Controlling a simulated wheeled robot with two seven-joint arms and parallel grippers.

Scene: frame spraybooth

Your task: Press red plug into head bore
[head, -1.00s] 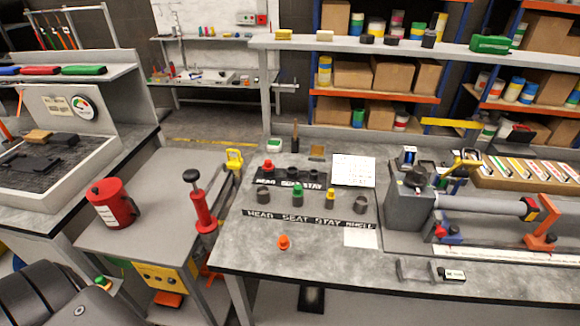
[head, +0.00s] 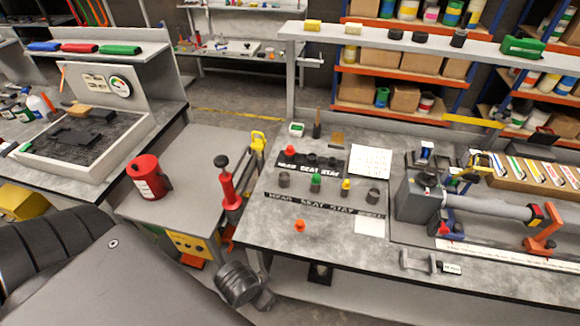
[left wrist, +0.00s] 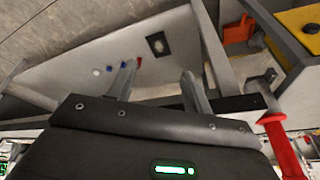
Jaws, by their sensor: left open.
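The red plug (head: 290,151) sits at the left end of the upper black label strip on the grey bench, beside small dark pieces. Below it, a dark grey ring-like part (head: 284,180) stands at the HEAD end of the lower label strip; I take it for the head bore, but its inside is too small to make out. My left gripper (left wrist: 158,70) is open and empty in the left wrist view, its fingers apart over a pale panel. It is away from the plug. Its jaws cannot be made out in the head view. My right gripper is not in view.
A green plug (head: 315,183) and yellow plug (head: 345,185) stand in the lower row. An orange plug (head: 300,226) lies in front. A red-handled upright tool (head: 228,185) and red can (head: 147,177) stand on the side table. A grey clamp fixture (head: 420,195) occupies the right.

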